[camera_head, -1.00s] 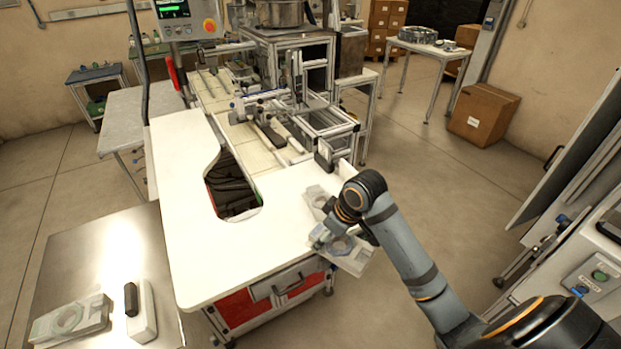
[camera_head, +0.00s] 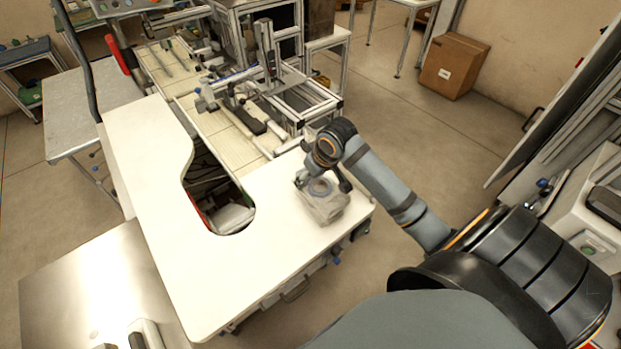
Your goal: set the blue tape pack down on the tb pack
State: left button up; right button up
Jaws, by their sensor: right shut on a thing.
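My right gripper (camera_head: 325,181) is over the front right corner of the white table (camera_head: 255,270) and shut on a clear pack with a bluish ring, the blue tape pack (camera_head: 318,188). Below it shows a greyish translucent block (camera_head: 327,211), which seems to be the tb pack. The two overlap in this view, so I cannot tell whether they touch or a gap remains. The wrist hides part of the upper pack. My left gripper is out of view.
The white table has a cut-out (camera_head: 226,215) left of the packs. A conveyor machine (camera_head: 265,100) stands behind them. A metal bench (camera_head: 100,285) is at the lower left. The tabletop left of the packs is bare.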

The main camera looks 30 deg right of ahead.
jog(key=f, duration=0.1)
jog(key=w+d+f, duration=0.1)
jog(key=w+f, duration=0.1)
jog(key=f, duration=0.1)
jog(key=shift+w+d+p, duration=0.25)
jog(key=shift+d+p, duration=0.05)
jog(key=shift+p, duration=0.1)
jog(key=shift+f, duration=0.1)
jog(key=shift+w+d+f+p, duration=0.15)
jog(key=shift+w+f+p, duration=0.05)
jog(key=shift+f+p, duration=0.25)
notch_tip(320, 180, down, 2)
jog(key=shift+f+p, duration=0.25)
jog(key=shift+p, duration=0.35)
jog(key=shift+w+f, duration=0.1)
jog(key=shift+f, duration=0.1)
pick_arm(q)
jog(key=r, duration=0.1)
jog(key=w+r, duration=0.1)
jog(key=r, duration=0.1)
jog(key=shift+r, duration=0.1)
pick_arm(e)
jog(key=shift+f, duration=0.1)
jog(key=o, duration=1.3)
jog(key=shift+c, duration=0.2)
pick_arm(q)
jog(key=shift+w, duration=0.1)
